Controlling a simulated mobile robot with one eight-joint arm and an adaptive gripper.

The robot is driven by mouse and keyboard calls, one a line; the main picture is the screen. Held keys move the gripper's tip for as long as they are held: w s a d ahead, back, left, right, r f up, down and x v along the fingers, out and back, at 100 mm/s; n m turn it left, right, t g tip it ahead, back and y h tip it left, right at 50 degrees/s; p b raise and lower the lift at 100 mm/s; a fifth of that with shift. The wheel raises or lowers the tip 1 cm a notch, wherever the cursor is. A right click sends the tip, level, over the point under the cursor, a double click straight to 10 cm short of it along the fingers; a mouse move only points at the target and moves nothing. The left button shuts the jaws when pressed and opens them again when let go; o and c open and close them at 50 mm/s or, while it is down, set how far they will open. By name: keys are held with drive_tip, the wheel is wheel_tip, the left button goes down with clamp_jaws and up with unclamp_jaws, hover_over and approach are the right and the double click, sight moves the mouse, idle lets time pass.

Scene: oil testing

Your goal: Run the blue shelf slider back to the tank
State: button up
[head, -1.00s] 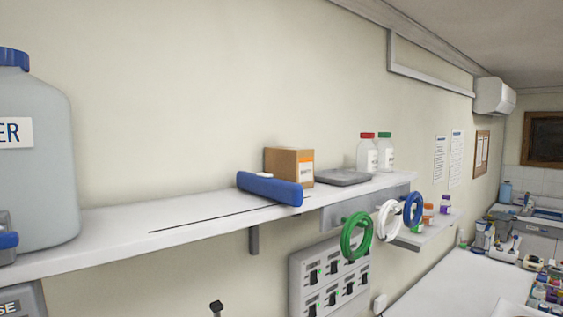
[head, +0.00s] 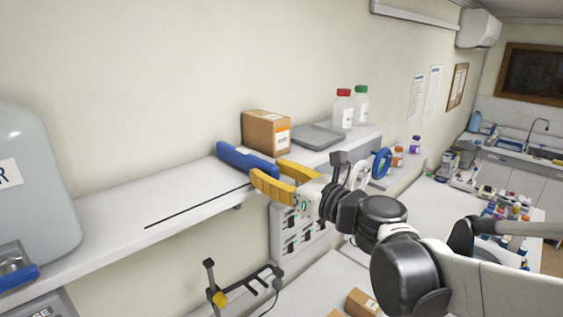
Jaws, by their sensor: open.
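The blue shelf slider (head: 242,158) sits on the white wall shelf (head: 110,222), at the right end of a dark slot line (head: 190,208) that runs left toward the tank. The large grey tank (head: 35,180) stands at the shelf's left end. My gripper (head: 268,178) has yellow fingers and is open at the slider's right, near end. I cannot tell whether the fingers touch the slider.
A cardboard box (head: 266,132) stands just behind the slider, with a grey flat tray (head: 318,136) and two capped bottles (head: 343,108) to its right. The shelf is clear along the slot. A switch panel (head: 285,230) hangs below.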

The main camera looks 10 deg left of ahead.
sight(260, 166)
drive_tip(key=shift+x, duration=1.9)
drive_tip(key=shift+s+d, duration=0.1)
clamp_jaws()
